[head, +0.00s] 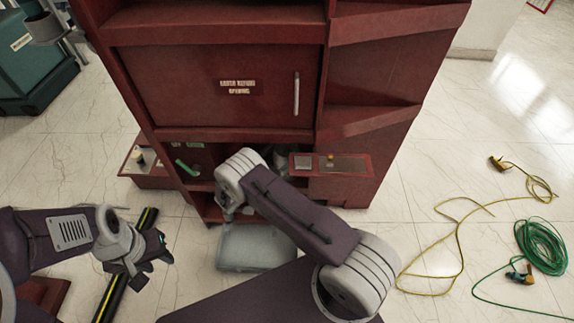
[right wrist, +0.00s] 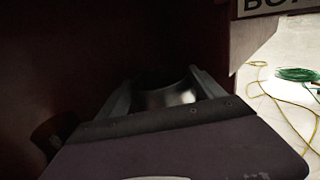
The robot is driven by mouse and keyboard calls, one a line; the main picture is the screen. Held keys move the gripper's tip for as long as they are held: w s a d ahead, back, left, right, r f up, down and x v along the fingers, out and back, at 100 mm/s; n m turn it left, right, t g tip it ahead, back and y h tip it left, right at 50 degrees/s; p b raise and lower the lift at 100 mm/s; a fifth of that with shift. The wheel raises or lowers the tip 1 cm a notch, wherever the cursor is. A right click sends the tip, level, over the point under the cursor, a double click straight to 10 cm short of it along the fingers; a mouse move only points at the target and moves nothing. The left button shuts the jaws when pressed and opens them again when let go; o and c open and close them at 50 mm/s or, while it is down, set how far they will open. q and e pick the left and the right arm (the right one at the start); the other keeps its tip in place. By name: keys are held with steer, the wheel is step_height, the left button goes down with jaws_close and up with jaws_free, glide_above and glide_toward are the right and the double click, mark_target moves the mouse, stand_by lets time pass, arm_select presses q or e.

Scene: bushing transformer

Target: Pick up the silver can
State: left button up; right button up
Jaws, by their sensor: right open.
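The silver can (right wrist: 170,97) shows in the right wrist view as a shiny, rounded metal surface, mostly dark in the shadow of the cabinet. My right gripper (right wrist: 162,88) is open, with one finger on either side of the can. I cannot tell whether the fingers touch it. In the head view my right arm reaches into the lower opening of the red cabinet (head: 215,90), and the can is hidden there. My left gripper (head: 143,262) hangs at the lower left, away from the cabinet. I cannot tell how far its fingers are apart.
A pale, see-through bin (head: 240,258) stands on the floor before the cabinet. A black and yellow bar (head: 115,294) lies near my left gripper. A yellow cable (head: 461,235) and green coil (head: 541,245) lie on the right floor. A green object (head: 187,167) sits on the shelf.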

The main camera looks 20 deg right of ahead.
steer(key=shift+w+d, duration=0.3)
steer(key=shift+d, duration=0.3)
steer(key=c, duration=1.7)
steer(key=shift+r, duration=0.1)
